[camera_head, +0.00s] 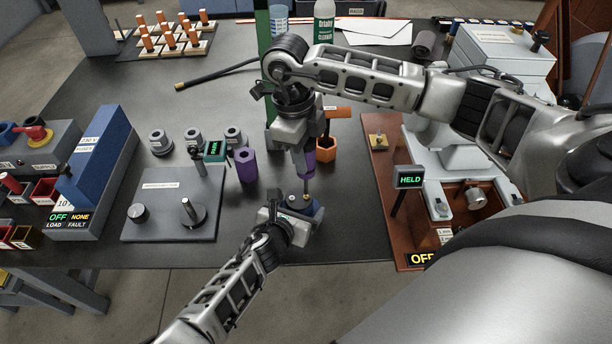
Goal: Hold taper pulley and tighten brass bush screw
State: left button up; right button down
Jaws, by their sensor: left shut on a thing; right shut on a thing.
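The taper pulley (314,211) appears as a dark blue round part near the table's front edge, partly hidden by my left gripper. My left gripper (292,212) is shut on it from the lower left. My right gripper (298,142) is above it, shut on a screwdriver with a purple handle (302,164). The screwdriver points down, with its thin shaft ending at the pulley. The brass bush screw is too small to make out, and I cannot tell whether the tip sits in it.
A purple hexagonal holder (245,166) and an orange one (327,152) stand nearby. A grey plate with posts (160,226) lies to the left. A small display (410,180) reading HELD stands at the right by a brown-based machine (385,190). The table's front edge is close.

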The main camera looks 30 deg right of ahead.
pick_arm(q)
jog(key=shift+s+a+f, duration=0.1)
jog(key=shift+f, duration=0.1)
pick_arm(e)
jog(key=shift+r, duration=0.6)
pick_arm(q)
jog(key=c, duration=0.6)
pick_arm(e)
jog(key=shift+r, duration=0.3)
pick_arm(q)
jog(key=shift+a, duration=0.1)
pick_arm(e)
jog(key=shift+r, duration=2.5)
